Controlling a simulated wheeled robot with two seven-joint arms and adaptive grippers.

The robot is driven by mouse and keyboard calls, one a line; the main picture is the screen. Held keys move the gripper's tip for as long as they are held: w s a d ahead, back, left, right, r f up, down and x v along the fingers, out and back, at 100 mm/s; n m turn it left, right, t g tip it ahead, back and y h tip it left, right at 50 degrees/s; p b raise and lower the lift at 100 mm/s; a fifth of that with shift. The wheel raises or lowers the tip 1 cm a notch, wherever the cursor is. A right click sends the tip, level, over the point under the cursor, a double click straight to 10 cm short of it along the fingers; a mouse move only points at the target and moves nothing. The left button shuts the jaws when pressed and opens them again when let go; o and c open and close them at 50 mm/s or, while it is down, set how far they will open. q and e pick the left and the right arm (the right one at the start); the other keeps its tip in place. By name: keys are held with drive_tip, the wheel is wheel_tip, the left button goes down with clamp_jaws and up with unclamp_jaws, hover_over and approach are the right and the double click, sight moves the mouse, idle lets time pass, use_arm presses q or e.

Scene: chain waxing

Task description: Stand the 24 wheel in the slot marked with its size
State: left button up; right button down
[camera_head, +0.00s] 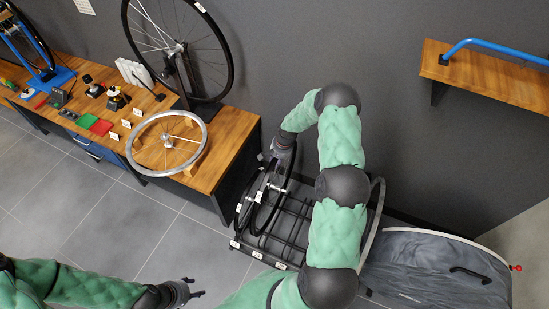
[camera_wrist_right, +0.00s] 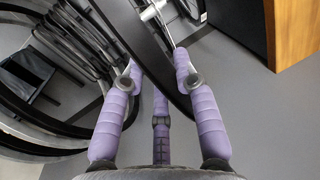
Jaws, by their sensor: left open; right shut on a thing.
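My right gripper (camera_head: 283,150) is shut on a black-tyred wheel (camera_head: 262,212) at the rack. In the right wrist view the tyre (camera_wrist_right: 150,45) passes between the purple fingers (camera_wrist_right: 178,75). The wheel stands roughly upright over the left part of the black slotted rack (camera_head: 291,228); I cannot tell whether it is seated in a slot. Its size marking is not readable. White labels (camera_head: 257,255) sit along the rack's front edge, too small to read. My left gripper (camera_head: 187,293) is open and empty, low in the head view, away from the rack.
A wooden bench (camera_head: 225,150) at left holds a silver rim (camera_head: 167,143), tools and a large wheel (camera_head: 180,45) on a stand. A pale wheel rim (camera_head: 377,215) stands at the rack's right, beside a grey fabric-covered thing (camera_head: 430,260). Floor left of the rack is clear.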

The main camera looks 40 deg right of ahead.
drive_tip(key=b, duration=1.1)
hover_over(275, 187)
drive_tip(key=f, duration=1.8)
drive_tip(key=shift+s+d+f, duration=0.2)
drive_tip(key=shift+s+f, duration=0.1)
drive_tip(key=shift+s, duration=0.1)
drive_tip(key=shift+f+b, duration=0.8)
drive_tip(key=shift+f, duration=0.45)
drive_tip(key=c, duration=0.9)
unclamp_jaws()
drive_tip(key=shift+s+a+f, duration=0.1)
drive_tip(key=r, duration=0.4)
drive_tip(key=s+r, duration=0.1)
drive_tip(key=r, duration=0.3)
drive_tip(key=s+d+r, duration=0.1)
drive_tip(key=r, duration=0.3)
drive_tip(key=shift+d, duration=0.1)
